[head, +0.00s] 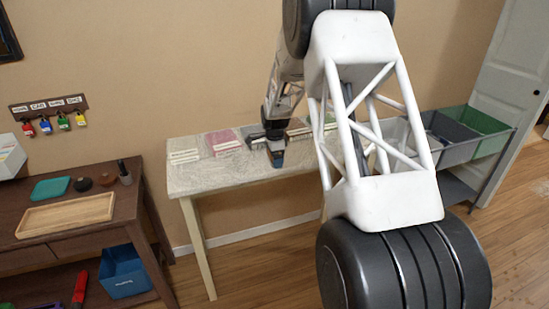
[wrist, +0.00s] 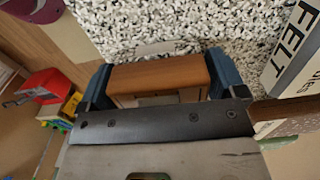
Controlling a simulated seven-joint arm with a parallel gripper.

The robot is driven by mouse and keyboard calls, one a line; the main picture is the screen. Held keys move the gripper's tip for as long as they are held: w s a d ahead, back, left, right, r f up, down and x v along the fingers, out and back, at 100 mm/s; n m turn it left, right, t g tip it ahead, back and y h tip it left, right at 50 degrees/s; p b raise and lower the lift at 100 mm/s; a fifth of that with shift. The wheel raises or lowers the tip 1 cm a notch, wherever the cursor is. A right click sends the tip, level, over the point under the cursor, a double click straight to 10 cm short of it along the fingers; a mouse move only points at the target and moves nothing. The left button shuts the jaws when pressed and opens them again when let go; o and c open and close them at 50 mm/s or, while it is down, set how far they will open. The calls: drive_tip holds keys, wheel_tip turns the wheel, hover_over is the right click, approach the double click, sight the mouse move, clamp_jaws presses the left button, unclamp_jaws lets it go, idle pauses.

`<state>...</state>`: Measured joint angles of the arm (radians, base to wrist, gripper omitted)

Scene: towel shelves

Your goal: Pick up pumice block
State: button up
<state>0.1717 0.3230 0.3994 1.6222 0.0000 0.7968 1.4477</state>
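My gripper (head: 276,152) is low over the speckled table (head: 200,183) in the head view. In the wrist view my gripper (wrist: 160,80) has its two blue fingers well apart, one at each end of a brown block (wrist: 158,72). No clear gap shows between the fingers and the block. I cannot tell whether they press on it, or whether it is lifted off the black-and-white speckled top (wrist: 150,22). Its lower part is hidden by my gripper. No label on it is readable, so I cannot tell whether it is the pumice block.
A white FELT label (wrist: 292,50) is close to the right finger. Pink (head: 224,139) and pale (head: 185,148) labelled stacks lie left on the table. A dark desk (head: 80,225) with a wooden tray (head: 68,214) stands left. Grey and green bins (head: 480,125) stand right.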

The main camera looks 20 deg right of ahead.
drive_tip(key=c, duration=0.6)
drive_tip(key=shift+r, duration=0.15)
drive_tip(key=shift+r, duration=1.45)
drive_tip(key=shift+s+r, duration=0.25)
drive_tip(key=shift+s, duration=0.05)
drive_tip(key=s+a+r, duration=0.1)
drive_tip(key=s+a, duration=0.1)
drive_tip(key=s, duration=1.3)
drive_tip(key=shift+a+r, duration=0.15)
drive_tip(key=shift+a, duration=0.2)
drive_tip(key=shift+s, duration=0.1)
